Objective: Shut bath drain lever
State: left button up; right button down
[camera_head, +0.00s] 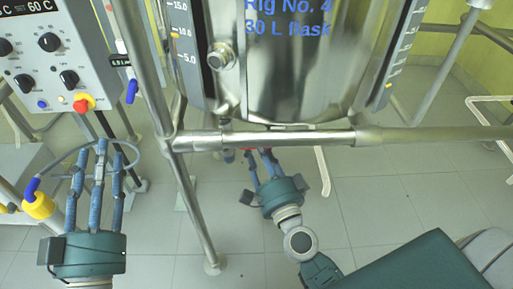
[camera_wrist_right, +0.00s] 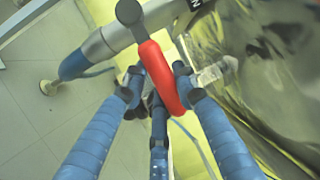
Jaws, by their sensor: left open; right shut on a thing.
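The bath drain lever (camera_wrist_right: 160,78) is a red handle on a dark pivot, seen in the right wrist view. Only a sliver of red shows under the frame bar in the head view. My right gripper (camera_wrist_right: 156,88) has its blue fingers around the lever and is shut on it. In the head view my right gripper (camera_head: 262,158) is below the steel bath (camera_head: 290,85), its fingertips partly hidden by the bar. My left gripper (camera_head: 99,150) is open and empty, fingers pointing up, left of the frame post and below the control panel.
The steel frame bar (camera_head: 270,139) and post (camera_head: 192,200) stand between my two grippers. The control panel (camera_head: 45,60) with dark knobs and a red-and-yellow button is at the upper left. A yellow fitting with a blue handle (camera_head: 39,204) sits close to my left gripper. Tiled floor lies below.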

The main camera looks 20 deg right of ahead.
jog(key=shift+m, duration=0.3)
pick_arm(q)
jog(key=r, duration=0.1)
jog(key=s+r+t, duration=0.1)
jog(key=r+h, duration=0.1)
jog(key=shift+s+r+t, duration=0.3)
jog(key=shift+t, duration=0.1)
pick_arm(e)
jog(key=shift+f, duration=0.1)
jog(key=c, duration=1.4)
grip_release()
jog(key=shift+o, duration=0.2)
jog(key=shift+s+f, duration=0.15)
jog(key=shift+s, duration=0.4)
jog(key=s+f, duration=0.1)
jog(key=s, duration=0.9)
jog(key=shift+s+a+f, duration=0.25)
jog(key=shift+s, duration=0.15)
jog(key=shift+s+f, duration=0.1)
